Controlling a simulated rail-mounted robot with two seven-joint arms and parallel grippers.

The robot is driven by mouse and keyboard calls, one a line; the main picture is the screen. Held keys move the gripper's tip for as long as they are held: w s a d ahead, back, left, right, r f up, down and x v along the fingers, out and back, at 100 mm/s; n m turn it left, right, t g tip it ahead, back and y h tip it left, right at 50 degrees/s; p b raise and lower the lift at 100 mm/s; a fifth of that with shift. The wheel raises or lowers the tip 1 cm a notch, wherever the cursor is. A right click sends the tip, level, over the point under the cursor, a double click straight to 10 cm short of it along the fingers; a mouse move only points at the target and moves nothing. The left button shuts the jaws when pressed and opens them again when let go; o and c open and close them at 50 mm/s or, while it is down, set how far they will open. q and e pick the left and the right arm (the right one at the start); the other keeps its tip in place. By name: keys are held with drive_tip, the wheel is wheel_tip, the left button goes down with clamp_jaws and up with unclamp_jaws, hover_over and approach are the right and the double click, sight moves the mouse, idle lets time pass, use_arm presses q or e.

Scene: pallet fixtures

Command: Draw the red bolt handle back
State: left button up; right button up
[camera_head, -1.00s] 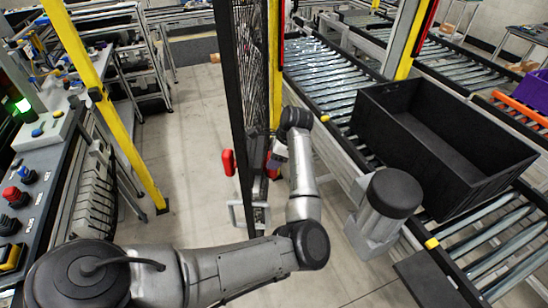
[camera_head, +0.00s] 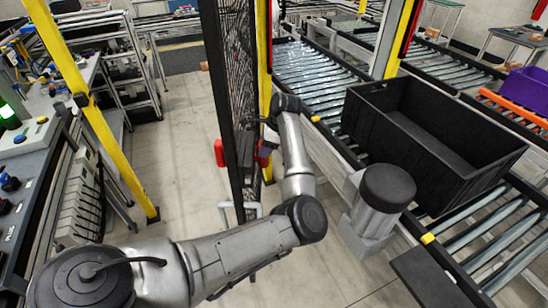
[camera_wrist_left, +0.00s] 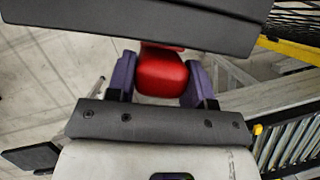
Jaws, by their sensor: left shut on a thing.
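The red bolt handle (camera_wrist_left: 162,74) sits between the purple fingers of my left gripper (camera_wrist_left: 160,85) in the left wrist view. The fingers are shut on it from both sides, and a dark grey plate hides part of its far end. In the head view my left gripper (camera_head: 268,138) is at the dark mesh gate, mostly hidden by my own wrist. A bit of red (camera_head: 264,153) shows beside it on the gate's right side. Another red part (camera_head: 219,152) stands on the gate's left side. My right gripper is not in view.
The black mesh gate (camera_head: 226,90) stands beside a yellow post (camera_head: 264,60). A roller conveyor (camera_head: 310,75) with a large black bin (camera_head: 430,150) lies to the right. Another yellow post (camera_head: 95,120) and a control bench (camera_head: 25,150) are on the left. Bare floor (camera_head: 180,140) lies between.

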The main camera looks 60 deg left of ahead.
use_arm(q)
drive_tip(key=shift+f, duration=0.1)
drive_tip(key=o, duration=0.9)
drive_tip(key=shift+a, duration=0.1)
drive_tip(key=o, duration=0.4)
drive_tip(key=shift+a, duration=0.2)
drive_tip(key=shift+d, duration=0.1)
drive_tip(key=shift+w+r, duration=0.1)
drive_tip(key=shift+r, duration=0.1)
drive_tip(key=shift+b+v, duration=0.3)
drive_tip(key=shift+v, duration=6.5)
